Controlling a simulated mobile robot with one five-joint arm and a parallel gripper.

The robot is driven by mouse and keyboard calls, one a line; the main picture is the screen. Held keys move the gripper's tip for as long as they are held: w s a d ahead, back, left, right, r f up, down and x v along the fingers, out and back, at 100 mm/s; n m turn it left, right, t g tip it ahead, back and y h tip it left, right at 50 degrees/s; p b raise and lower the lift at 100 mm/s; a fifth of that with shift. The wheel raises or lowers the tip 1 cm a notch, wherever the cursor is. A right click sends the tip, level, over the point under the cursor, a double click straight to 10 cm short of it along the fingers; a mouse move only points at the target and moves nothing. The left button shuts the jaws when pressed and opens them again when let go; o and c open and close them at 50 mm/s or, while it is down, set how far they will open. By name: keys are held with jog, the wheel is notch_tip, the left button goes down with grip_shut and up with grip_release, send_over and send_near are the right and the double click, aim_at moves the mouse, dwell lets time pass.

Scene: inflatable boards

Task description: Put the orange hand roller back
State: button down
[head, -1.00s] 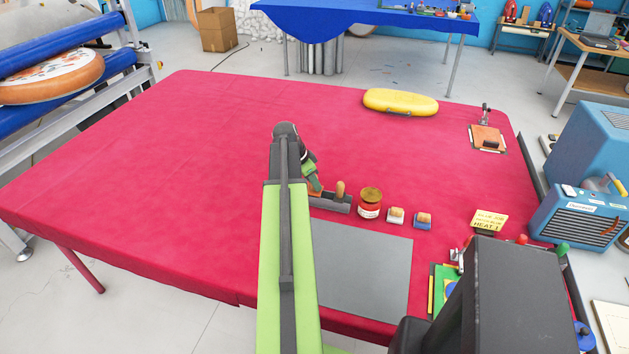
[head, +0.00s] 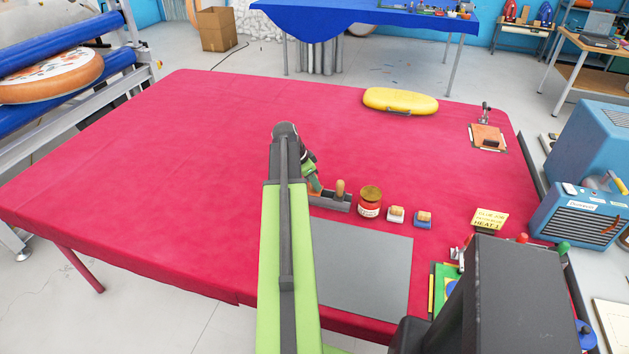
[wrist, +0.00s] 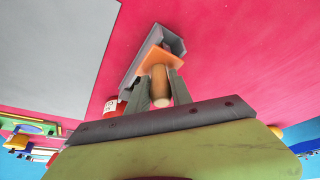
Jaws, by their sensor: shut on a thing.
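My gripper (wrist: 160,92) is shut on the orange hand roller, its fingers on either side of the wooden handle (wrist: 160,86). The roller's orange head (wrist: 158,58) lies at the open grey holder (wrist: 172,40) in the wrist view. I cannot tell whether it rests on the holder or is just above it. In the head view the grey holder (head: 335,205) stands on the red table, with an upright wooden handle (head: 340,188) at its right part. My gripper (head: 317,189) is at the holder's left end, and my arm hides much of the roller there.
A grey mat (head: 362,268) lies in front. The red table (head: 180,170) is clear to the left. A yellow inflatable (head: 400,101) lies behind.

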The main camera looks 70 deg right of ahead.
jog(key=shift+f, duration=0.15)
dwell(0.4)
dwell(0.4)
jog(key=c, duration=1.1)
grip_release()
jog(key=o, duration=0.5)
notch_tip(320, 180, up, 6)
jog(key=p, duration=0.5)
jog(key=shift+p, duration=0.4)
